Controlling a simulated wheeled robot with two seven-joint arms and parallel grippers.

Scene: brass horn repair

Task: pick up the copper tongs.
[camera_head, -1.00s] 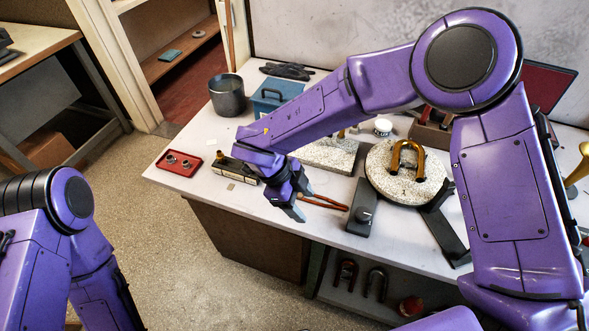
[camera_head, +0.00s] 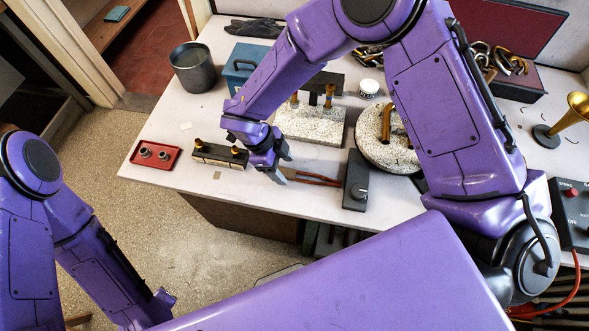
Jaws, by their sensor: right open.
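The copper tongs (camera_head: 318,180) are thin and reddish-brown. They lie on the pale bench near its front edge, left of a dark pedal-like box. My right gripper (camera_head: 284,168) is open and points down just left of the tongs, its fingertips close to their left end. That end is partly hidden by the gripper, and I cannot tell whether they touch. My left arm (camera_head: 95,255) is low at the left; its gripper does not show.
A dark block with brass pegs (camera_head: 215,154) and a red tray (camera_head: 156,156) are left of my right gripper. The dark box (camera_head: 356,182) is right of the tongs. A speckled slab (camera_head: 312,125) and a round stone (camera_head: 375,150) stand behind. A grey pot (camera_head: 193,68) is at the back left.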

